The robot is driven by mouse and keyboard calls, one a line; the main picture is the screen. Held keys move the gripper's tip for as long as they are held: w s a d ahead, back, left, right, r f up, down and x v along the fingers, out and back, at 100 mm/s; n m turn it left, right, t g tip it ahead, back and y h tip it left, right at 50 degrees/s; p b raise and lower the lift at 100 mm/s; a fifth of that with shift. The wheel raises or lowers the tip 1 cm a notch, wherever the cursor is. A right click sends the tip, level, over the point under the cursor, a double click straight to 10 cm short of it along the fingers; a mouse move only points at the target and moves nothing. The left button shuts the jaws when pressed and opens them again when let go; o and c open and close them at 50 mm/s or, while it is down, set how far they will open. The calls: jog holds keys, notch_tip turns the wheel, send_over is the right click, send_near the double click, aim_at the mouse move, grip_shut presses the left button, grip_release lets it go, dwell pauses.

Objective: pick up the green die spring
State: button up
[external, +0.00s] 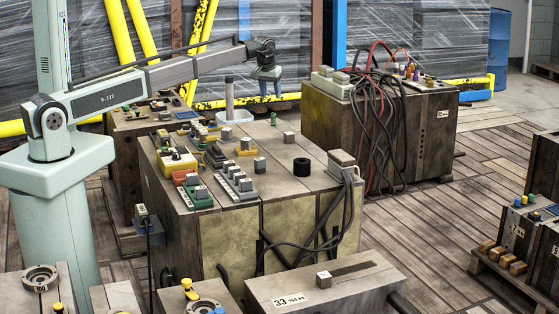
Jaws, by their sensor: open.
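My gripper (270,89) hangs open at the end of the arm, above the far part of the central block's top. Its fingers point down and nothing shows between them.
The central block (290,190) carries rows of small grey and coloured blocks on its left, a black cylinder (301,167) and a cabled connector box (342,163) on its right. A grey post (229,100) rises at the back edge. The top's middle right is mostly clear.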

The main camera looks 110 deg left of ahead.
aim_at(273, 114)
jog(key=x, duration=1)
jog(key=shift+f, duration=0.35)
jog(key=shift+d, duration=0.1)
grip_shut()
